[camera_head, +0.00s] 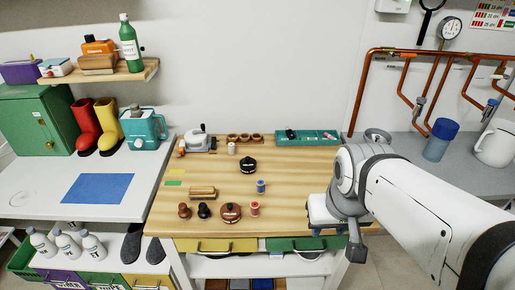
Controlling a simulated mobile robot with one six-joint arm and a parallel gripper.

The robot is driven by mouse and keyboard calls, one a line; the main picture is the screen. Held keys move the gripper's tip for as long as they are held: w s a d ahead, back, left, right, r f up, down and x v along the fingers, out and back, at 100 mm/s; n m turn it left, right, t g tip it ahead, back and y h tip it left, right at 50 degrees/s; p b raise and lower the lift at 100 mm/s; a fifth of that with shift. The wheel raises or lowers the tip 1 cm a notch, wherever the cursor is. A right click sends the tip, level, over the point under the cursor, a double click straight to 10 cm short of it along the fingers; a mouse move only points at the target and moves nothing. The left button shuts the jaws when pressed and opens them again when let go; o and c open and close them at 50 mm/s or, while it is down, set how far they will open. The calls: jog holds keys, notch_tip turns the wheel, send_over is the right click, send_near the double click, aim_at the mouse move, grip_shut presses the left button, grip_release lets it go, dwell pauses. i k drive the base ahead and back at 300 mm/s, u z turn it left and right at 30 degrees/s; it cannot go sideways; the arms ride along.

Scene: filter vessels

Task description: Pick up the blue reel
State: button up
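The blue reel (261,186) stands upright on the wooden worktop (300,175), right of the middle, with bare wood around it. A red reel (254,209) stands a little in front of it. My gripper (338,228) is at the right front edge of the worktop, to the right of the blue reel and nearer the camera. It is apart from both reels. The finger opening is too small and turned away to tell if it is open or shut. I see nothing held in it.
Near the reels are a brown pot (231,213), a black lidded pot (248,165), stamps (184,211) and a wooden block (203,192). A teal tray (306,138) lies at the back right. The wood between my gripper and the blue reel is clear.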

aim_at(260, 182)
jog(key=z, duration=0.05)
jog(key=i, duration=0.35)
jog(key=u, duration=1.55)
jog(key=k, duration=0.55)
jog(key=z, duration=0.3)
jog(key=i, duration=0.5)
jog(key=z, duration=0.05)
